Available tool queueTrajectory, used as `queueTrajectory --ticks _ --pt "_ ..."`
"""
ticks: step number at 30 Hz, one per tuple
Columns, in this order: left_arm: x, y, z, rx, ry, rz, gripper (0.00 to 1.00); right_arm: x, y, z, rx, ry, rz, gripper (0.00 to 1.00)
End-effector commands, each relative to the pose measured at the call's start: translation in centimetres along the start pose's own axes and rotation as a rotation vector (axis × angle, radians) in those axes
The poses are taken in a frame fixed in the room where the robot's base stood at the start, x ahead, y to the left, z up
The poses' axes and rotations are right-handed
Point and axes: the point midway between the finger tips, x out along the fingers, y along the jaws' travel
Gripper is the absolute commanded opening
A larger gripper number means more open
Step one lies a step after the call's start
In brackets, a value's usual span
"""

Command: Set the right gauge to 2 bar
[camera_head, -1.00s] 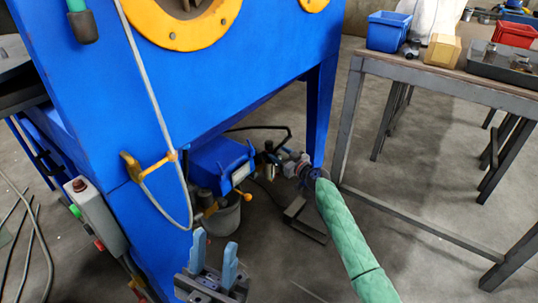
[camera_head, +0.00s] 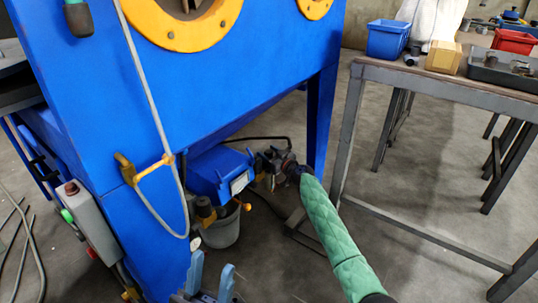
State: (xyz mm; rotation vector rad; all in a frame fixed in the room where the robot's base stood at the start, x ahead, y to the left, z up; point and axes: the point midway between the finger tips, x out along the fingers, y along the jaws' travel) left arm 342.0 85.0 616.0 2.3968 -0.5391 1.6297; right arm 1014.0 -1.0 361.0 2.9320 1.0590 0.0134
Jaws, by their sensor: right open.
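My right arm, in a green quilted sleeve, reaches in from the lower right. My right gripper (camera_head: 266,160) is at the dark fittings beside the blue box (camera_head: 222,172) under the blue machine, near its front right leg. The gripper is small and dark, and I cannot tell whether it touches the fittings. No gauge face or needle can be made out; the gripper covers much of that spot. My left gripper (camera_head: 211,278) is at the bottom edge, with two blue fingers apart and nothing between them; its base is partly cut off.
The blue machine (camera_head: 240,75) stands over the fittings, with its leg (camera_head: 320,120) close behind my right wrist. A grey bucket (camera_head: 222,230) is below the blue box. A hose loops down the front. A metal table (camera_head: 440,82) with bins stands at right.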

Motion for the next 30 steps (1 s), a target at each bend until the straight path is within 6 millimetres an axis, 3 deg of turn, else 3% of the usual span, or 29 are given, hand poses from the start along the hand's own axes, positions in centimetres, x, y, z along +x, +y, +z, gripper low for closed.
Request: queueTrajectory --ticks 4,11,21,30 --pt "0.0 0.0 0.0 0.0 0.001 0.0 0.36 0.0 0.0 0.0 0.0 0.0 0.0 0.53" --pt "0.0 0.0 0.0 0.001 0.0 0.001 0.36 0.0 0.0 0.0 0.0 0.0 0.0 0.1" --pt "-0.3 -0.1 0.3 -0.002 -0.01 -0.001 0.36 0.0 0.0 0.1 -0.001 0.0 -0.005 0.1" --pt "-0.9 -0.7 2.1 -0.008 -0.049 0.039 0.36 0.0 0.0 0.3 -0.001 0.0 -0.03 0.1"
